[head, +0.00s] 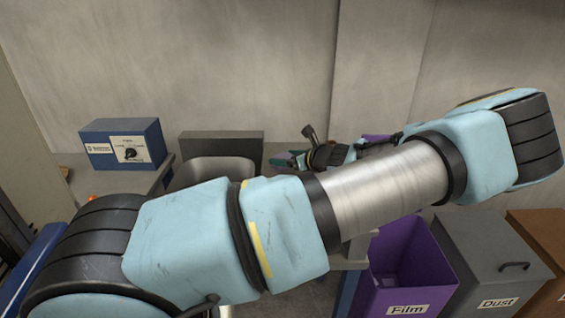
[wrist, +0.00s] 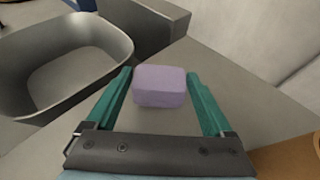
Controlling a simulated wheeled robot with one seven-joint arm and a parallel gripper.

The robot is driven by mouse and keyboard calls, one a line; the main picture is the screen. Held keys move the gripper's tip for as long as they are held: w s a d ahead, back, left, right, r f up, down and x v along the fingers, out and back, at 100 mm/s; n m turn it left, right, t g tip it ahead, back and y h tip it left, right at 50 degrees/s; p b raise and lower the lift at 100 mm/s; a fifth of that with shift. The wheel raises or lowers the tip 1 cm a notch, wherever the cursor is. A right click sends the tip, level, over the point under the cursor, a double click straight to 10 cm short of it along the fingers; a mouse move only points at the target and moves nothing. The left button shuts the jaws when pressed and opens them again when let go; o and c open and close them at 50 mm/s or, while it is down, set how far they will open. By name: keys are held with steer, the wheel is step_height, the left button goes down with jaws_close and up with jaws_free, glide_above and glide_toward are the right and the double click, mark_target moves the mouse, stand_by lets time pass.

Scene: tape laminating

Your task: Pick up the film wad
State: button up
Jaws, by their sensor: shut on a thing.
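The film wad (wrist: 160,86) is a pale purple, rounded block in the wrist view. It sits between the two green fingers of my gripper (wrist: 160,82), which is shut on it. Small gaps seem to show beside the wad in this view, and the contact faces are hard to see. Below it is a grey worktop (wrist: 222,76). In the head view my gripper (head: 285,160) is small and partly hidden behind my own arm. The wad cannot be made out clearly there.
A grey tub (wrist: 58,75) stands left of the fingers. A blue box (head: 124,144) is on the left worktop. At the lower right are a purple bin labelled Film (head: 408,300), a grey bin labelled Dust (head: 490,275) and a brown bin (head: 545,235). A wall rises behind.

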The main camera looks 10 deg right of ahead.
steer(key=c, duration=0.3)
